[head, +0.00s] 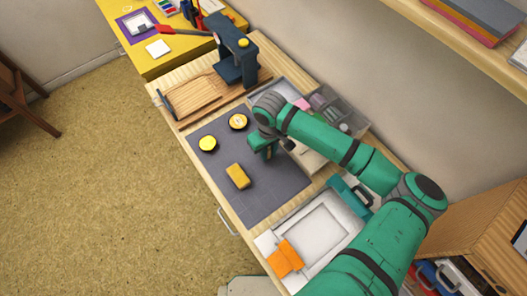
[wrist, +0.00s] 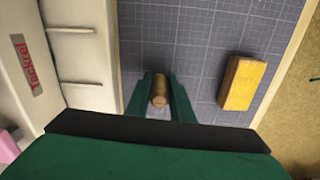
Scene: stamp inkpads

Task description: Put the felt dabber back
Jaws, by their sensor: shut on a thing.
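My gripper (head: 264,153) is over the right side of the grey gridded mat (head: 262,196). In the wrist view my gripper (wrist: 161,92) is shut on the felt dabber (wrist: 160,88), which shows as a short wooden cylinder between the two green fingers. Its far end is hidden, and I cannot tell whether it touches the mat. In the head view my gripper and arm hide the dabber.
A yellow-orange block (head: 238,176) lies on the mat; it also shows in the wrist view (wrist: 241,83). Two round pads, one yellow (head: 208,143) and one orange-and-white (head: 238,121), lie farther left. A pale lettered box (wrist: 32,75) borders the mat. A dark press (head: 237,62) stands behind.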

